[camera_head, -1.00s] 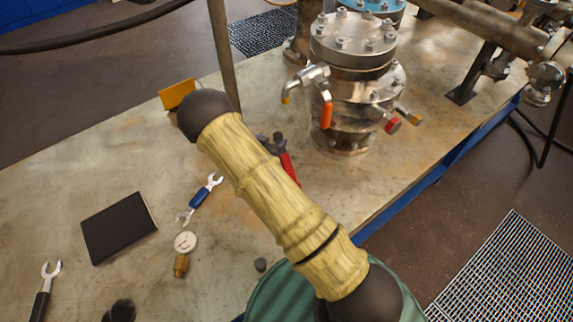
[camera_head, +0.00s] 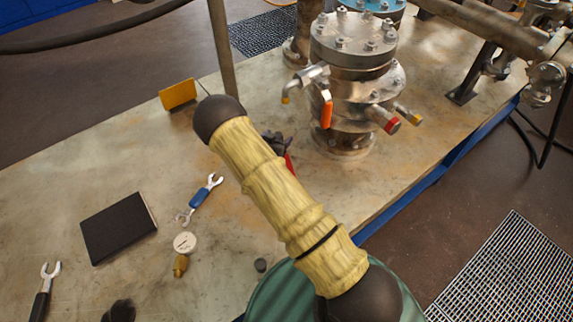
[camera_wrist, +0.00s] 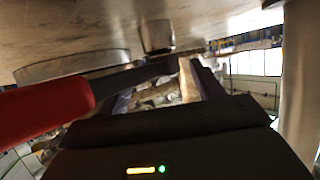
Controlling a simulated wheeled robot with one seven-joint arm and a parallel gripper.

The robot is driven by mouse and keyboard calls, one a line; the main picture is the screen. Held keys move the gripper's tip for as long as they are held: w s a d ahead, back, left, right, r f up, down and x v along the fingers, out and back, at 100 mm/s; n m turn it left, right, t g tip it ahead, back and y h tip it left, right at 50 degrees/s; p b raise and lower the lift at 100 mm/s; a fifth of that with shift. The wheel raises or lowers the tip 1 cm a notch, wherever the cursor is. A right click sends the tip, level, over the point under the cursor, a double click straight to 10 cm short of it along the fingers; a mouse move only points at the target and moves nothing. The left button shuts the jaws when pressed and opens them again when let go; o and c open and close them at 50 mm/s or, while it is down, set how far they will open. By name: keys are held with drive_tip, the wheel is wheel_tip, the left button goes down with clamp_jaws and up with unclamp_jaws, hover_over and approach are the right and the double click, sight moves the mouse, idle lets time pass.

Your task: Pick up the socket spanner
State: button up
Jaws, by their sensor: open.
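I cannot single out a socket spanner with certainty. A spanner with a blue grip (camera_head: 199,197) lies on the bench in the head view, left of my arm. A dark-handled open-ended spanner (camera_head: 44,288) lies at the lower left. A red-handled tool (camera_head: 289,163) lies partly hidden behind my arm. In the wrist view, a red handle (camera_wrist: 45,105) comes in large from the left, with a dark part reaching toward the jaws. My gripper (camera_wrist: 165,85) is open in the wrist view.
A flanged metal vessel (camera_head: 350,90) with an orange-handled valve stands right of my arm. A black flat box (camera_head: 118,228), a gauge (camera_head: 185,243), a small dark cylinder (camera_head: 260,265) and a yellow plate (camera_head: 178,94) are on the bench. The bench's right edge is blue.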

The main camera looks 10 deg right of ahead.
drive_tip(key=c, duration=1.2)
clamp_jaws()
drive_tip(key=shift+s+f, duration=0.1)
wheel_tip(320, 180, up, 10)
drive_tip(key=shift+p, duration=0.4)
